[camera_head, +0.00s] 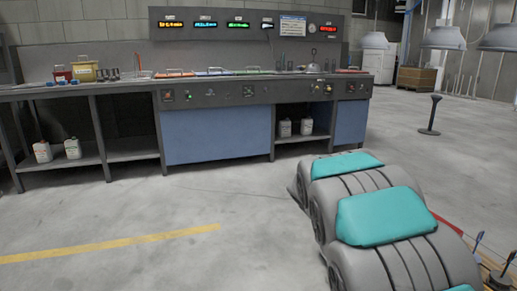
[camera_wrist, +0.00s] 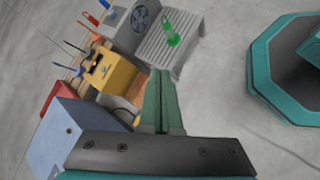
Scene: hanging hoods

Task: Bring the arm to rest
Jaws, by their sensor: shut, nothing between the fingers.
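My gripper (camera_wrist: 160,74) shows in the wrist view, with its two green fingers shut together and nothing between them. Whether the fingertips touch any of these I cannot tell. In the head view my grey and teal arm links fill the lower right, and my gripper is out of that picture.
A long workbench (camera_head: 222,98) with trays and a pot (camera_head: 84,72) stands along the back wall. Grey hoods (camera_head: 444,38) hang at the upper right, above a black stand (camera_head: 431,115). The floor between bench and arm is clear. A blue box (camera_wrist: 70,128) shows in the wrist view.

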